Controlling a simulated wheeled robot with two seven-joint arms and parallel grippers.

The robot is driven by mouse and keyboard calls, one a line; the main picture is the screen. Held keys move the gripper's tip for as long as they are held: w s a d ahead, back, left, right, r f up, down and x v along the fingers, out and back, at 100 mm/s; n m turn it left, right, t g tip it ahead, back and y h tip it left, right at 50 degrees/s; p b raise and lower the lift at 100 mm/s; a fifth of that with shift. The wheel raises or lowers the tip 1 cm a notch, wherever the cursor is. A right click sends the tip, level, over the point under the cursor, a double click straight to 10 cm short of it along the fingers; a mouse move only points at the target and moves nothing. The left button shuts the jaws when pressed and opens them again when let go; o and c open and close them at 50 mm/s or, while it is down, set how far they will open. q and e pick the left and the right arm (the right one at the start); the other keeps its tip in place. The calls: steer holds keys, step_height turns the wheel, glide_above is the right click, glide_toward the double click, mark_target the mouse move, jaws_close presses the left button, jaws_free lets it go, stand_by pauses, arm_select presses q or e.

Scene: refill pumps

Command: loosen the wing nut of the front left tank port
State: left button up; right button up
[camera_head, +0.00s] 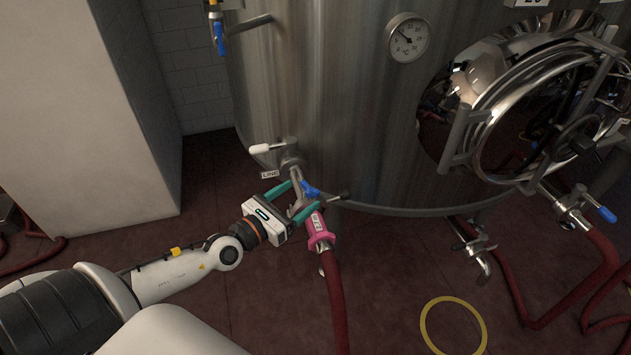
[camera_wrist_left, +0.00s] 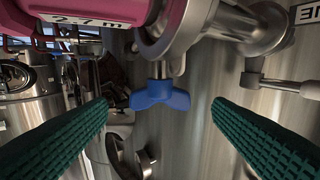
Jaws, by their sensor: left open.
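The front left tank port (camera_head: 290,160) sticks out of the steel tank (camera_head: 330,90), with a "LINE" tag and a white-handled valve. A red hose with a pink collar (camera_head: 318,232) hangs from it. The blue wing nut (camera_head: 309,189) is on the clamp at the port. In the left wrist view the blue wing nut (camera_wrist_left: 160,95) sits ahead, between the fingers and apart from both. My left gripper (camera_head: 298,202) is open, its green fingers either side of the clamp area in the head view. My right gripper is not in view.
A round manway door (camera_head: 545,110) with a handwheel stands open on the right. Another valve with a blue wing nut (camera_head: 605,214) and red hose is at the lower right. A yellow ring (camera_head: 453,301) lies on the red floor. A pale wall block stands left.

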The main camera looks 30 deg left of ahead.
mark_target(308, 190)
arm_select(q)
steer(key=x, duration=0.6)
steer(key=shift+w+p, duration=0.25)
steer(key=shift+p, duration=0.1)
steer(key=shift+c, duration=0.2)
